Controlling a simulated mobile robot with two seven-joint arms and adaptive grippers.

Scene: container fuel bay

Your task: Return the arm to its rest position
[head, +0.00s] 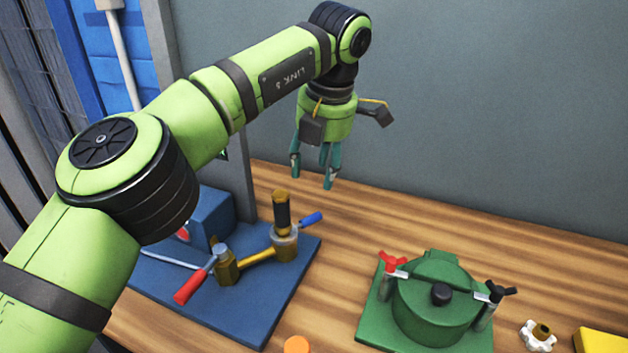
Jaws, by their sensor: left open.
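My left arm comes in from the left and reaches across the upper middle of the head view. My left gripper (313,178) points down from its wrist, with its teal fingertips apart and nothing between them. It hangs in front of the grey wall, and appears above the back of the wooden bench (345,225). My right gripper is not in view.
A blue board (255,308) carries brass valve fittings (284,235) with red and blue handles. A green round-lidded unit (437,300) has red and black clamps. A white knob (538,335), a yellow block (600,341) and an orange cap (297,345) sit near the front.

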